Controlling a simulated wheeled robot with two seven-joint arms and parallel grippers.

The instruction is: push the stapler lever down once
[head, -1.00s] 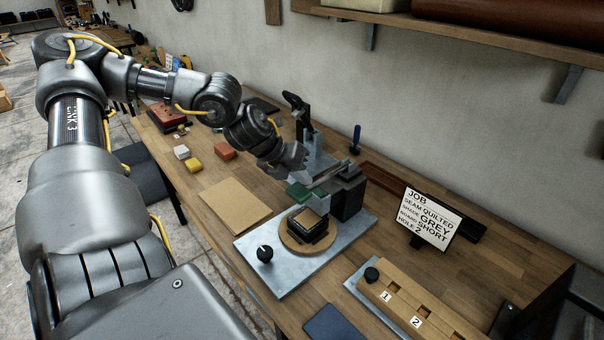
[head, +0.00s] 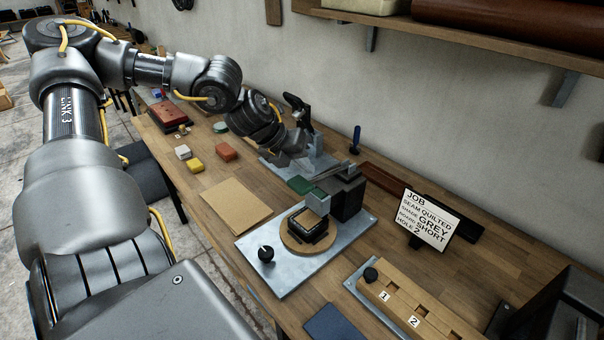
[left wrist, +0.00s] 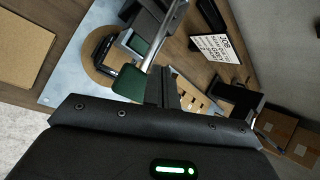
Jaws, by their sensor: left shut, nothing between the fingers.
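The stapler (head: 347,196) is a dark block on a grey metal plate (head: 285,282). Its lever is a metal rod with a green grip (head: 300,185). A grey head (head: 318,201) sits over a square dark-framed piece (head: 307,224) on a round wooden disc (head: 291,246). My left gripper (head: 291,158) is shut and empty, just behind and above the green grip, seemingly apart from it. In the left wrist view, the green grip (left wrist: 130,83) lies left of my dark fingers (left wrist: 165,85), with the rod (left wrist: 165,35) running up from it. My right gripper does not show.
A black knob (head: 265,254) stands on the plate. A job card (head: 430,219) and a numbered wooden block (head: 400,300) are to the right. A tan board (head: 237,205) lies to the left. Another metal stand (head: 297,115) is behind my gripper, near the wall.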

